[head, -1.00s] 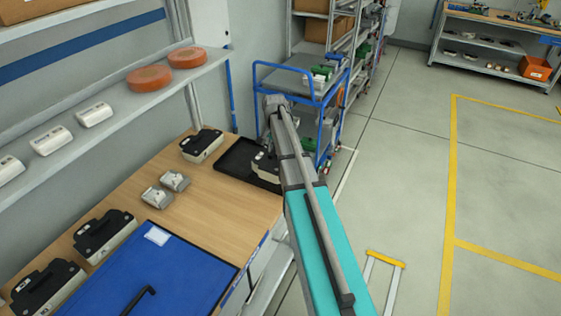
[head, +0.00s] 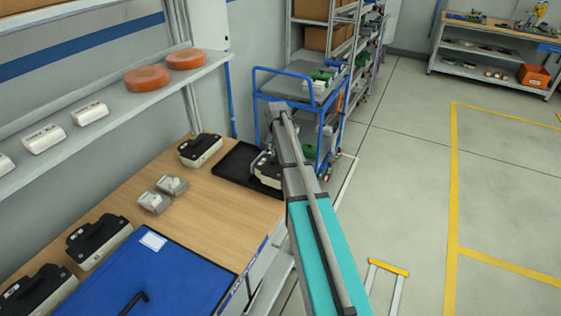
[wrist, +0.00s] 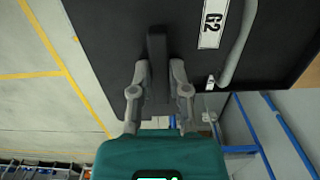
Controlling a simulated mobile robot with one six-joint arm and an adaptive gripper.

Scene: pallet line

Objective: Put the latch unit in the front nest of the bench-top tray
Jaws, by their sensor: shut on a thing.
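The latch unit (head: 267,172), cream below with a dark top, is at the right part of the black bench-top tray (head: 229,166). My arm partly hides it, and I cannot tell whether it rests in a nest or hangs just above. In the wrist view my gripper (wrist: 160,72) is shut on the unit's upright black handle (wrist: 157,45). Below the handle is a wide dark surface with a white G2 label (wrist: 212,22) and a grey curved bar. I cannot tell which parts of that surface are unit or tray. The tray's left part is empty.
Another black-and-cream unit (head: 200,149) stands left of the tray. Two small grey parts (head: 163,193) and a blue panel (head: 150,275) lie nearer on the wooden bench. A blue-framed cart (head: 300,80) stands behind the tray. Open floor lies to the right.

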